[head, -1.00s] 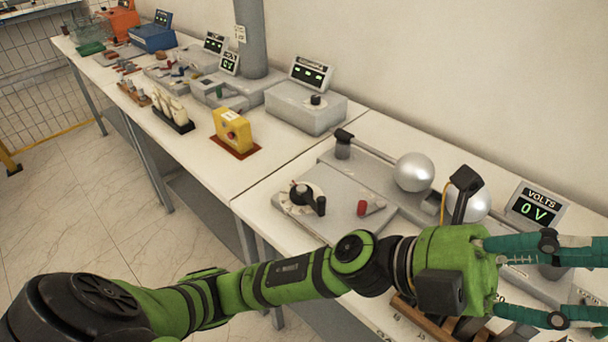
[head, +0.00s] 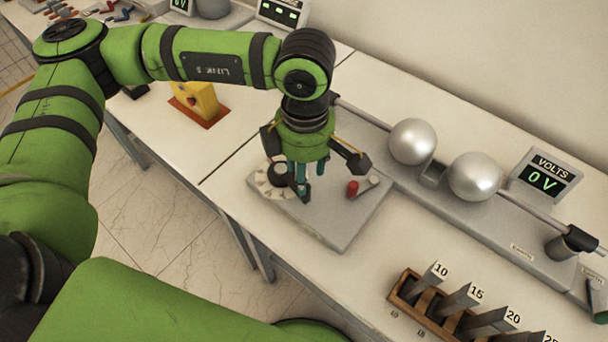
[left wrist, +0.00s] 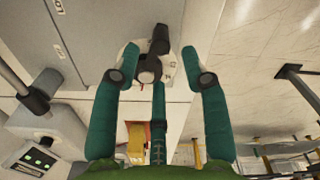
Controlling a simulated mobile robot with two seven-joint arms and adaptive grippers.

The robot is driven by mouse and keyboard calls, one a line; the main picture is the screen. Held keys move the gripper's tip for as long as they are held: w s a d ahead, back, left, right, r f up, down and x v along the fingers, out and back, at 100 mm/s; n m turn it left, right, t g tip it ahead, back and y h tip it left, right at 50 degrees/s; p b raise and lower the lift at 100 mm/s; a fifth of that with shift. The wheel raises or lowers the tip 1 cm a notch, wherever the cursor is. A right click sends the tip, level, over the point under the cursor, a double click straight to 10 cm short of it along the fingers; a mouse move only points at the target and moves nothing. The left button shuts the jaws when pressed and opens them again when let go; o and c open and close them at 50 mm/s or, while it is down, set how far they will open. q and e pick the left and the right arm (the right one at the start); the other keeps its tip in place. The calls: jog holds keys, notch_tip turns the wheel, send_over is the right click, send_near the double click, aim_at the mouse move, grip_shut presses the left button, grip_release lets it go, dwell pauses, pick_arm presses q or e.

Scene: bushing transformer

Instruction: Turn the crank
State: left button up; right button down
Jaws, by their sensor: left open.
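The black crank (head: 275,174) sits on a white marked dial on a grey base plate (head: 340,228), partly hidden behind my left gripper. My left gripper (head: 306,184) points down over the base, beside or over the crank; contact cannot be told. In the left wrist view the gripper (left wrist: 156,72) is open, its teal fingers spread on either side of the crank (left wrist: 150,66), which lies between the fingertips. A small lever with a red knob (head: 353,188) is on the same base, to the right of the gripper. My right gripper is not in view.
Two metal spheres (head: 412,141) stand on a grey rail behind the base, with a volts display (head: 545,178) reading 0 V. A wooden rack (head: 407,287) of numbered plates is at front right.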

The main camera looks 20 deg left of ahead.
aim_at(291, 177)
pick_arm(q)
notch_tip(291, 177, down, 5)
jog(key=shift+s+r+p, duration=0.1)
jog(key=shift+r+p, duration=0.05)
jog(key=shift+p, duration=0.7)
jog(key=shift+f, duration=0.45)
grip_shut()
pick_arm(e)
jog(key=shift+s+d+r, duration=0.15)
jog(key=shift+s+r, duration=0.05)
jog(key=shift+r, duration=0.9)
